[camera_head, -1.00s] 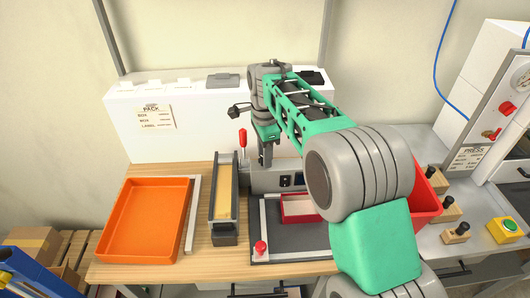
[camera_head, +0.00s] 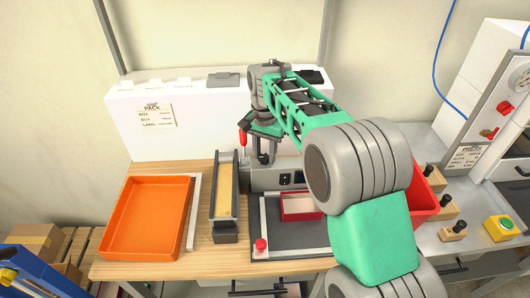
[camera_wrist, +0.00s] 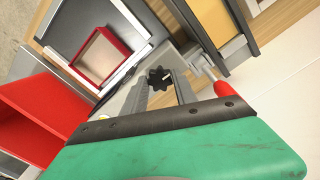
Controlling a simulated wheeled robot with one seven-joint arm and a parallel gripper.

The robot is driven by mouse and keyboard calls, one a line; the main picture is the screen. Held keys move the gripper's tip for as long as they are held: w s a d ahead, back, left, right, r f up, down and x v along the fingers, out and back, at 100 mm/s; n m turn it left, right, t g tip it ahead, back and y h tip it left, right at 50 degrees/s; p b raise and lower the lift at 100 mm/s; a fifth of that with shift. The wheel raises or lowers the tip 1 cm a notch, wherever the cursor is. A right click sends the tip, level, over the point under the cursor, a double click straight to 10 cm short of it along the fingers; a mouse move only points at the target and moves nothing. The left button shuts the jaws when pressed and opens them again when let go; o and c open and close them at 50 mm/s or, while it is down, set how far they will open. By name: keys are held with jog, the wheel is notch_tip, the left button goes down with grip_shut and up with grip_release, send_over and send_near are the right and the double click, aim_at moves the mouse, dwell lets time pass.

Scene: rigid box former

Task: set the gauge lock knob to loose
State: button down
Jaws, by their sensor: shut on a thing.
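The gauge lock knob (camera_wrist: 158,76) is a small black star-shaped knob, seen between my fingers in the wrist view. It sits at the grey metal housing beside the red-framed box. My gripper (camera_wrist: 160,82) is shut on it, with one finger on each side. The knob's markings are too small to read.
A red-handled lever (camera_wrist: 224,88) stands close beside my gripper. A red-framed box (camera_head: 300,207) lies on the dark plate. A narrow yellow-lined holder (camera_head: 225,188) and an orange tray (camera_head: 148,218) are to the left. A red bin (camera_head: 426,195) is to the right.

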aim_at(265, 157)
jog(key=shift+n, duration=0.4)
jog(key=c, duration=1)
grip_release()
notch_tip(265, 157, up, 8)
jog(key=shift+f+b, duration=0.1)
jog(key=shift+b, duration=0.4)
